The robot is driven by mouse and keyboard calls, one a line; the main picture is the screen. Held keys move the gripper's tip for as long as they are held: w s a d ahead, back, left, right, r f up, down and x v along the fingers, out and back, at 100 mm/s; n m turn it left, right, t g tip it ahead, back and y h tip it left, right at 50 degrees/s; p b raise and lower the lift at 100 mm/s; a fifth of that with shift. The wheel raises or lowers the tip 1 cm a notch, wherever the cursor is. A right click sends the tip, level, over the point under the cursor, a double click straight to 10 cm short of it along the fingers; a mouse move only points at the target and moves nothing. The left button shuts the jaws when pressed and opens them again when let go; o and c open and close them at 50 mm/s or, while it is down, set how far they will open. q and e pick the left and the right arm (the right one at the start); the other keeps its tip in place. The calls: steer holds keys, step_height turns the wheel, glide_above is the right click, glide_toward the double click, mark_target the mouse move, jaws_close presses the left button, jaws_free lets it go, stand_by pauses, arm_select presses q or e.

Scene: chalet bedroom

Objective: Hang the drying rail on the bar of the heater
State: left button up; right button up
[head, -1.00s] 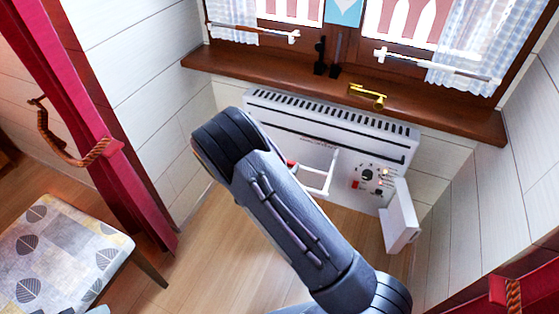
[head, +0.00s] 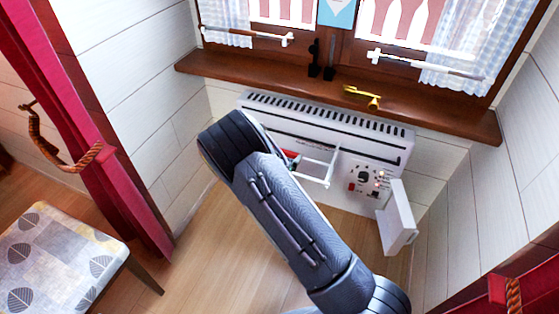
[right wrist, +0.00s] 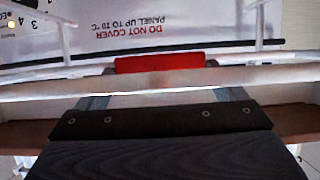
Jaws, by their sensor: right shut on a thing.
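The white heater (head: 300,125) stands under the window sill, with a dark slotted top and a control panel. My right arm covers its left and middle front in the head view. The drying rail (head: 318,165) is a thin white frame close in front of the heater; its left part is hidden behind my arm. In the right wrist view my right gripper (right wrist: 163,90) is shut on the rail by a red block (right wrist: 165,63). A white bar (right wrist: 50,88) runs across the view there, before the heater's lettered front. I cannot tell whether the rail touches the heater's bar. My left gripper is out of view.
A white flap (head: 397,217) sticks out at the heater's right end. The wooden sill (head: 440,110) overhangs the heater and holds a brass-coloured object (head: 360,95). A patterned chair (head: 65,255) stands at the left. The floor (head: 210,245) in front is bare.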

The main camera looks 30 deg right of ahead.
mark_target(284, 155)
steer(key=shift+w+d, duration=0.95)
steer(key=shift+d, duration=0.1)
steer(key=shift+f+b, duration=1.1)
steer(key=shift+f, duration=0.05)
steer(key=o, duration=0.9)
steer(key=shift+o, duration=0.2)
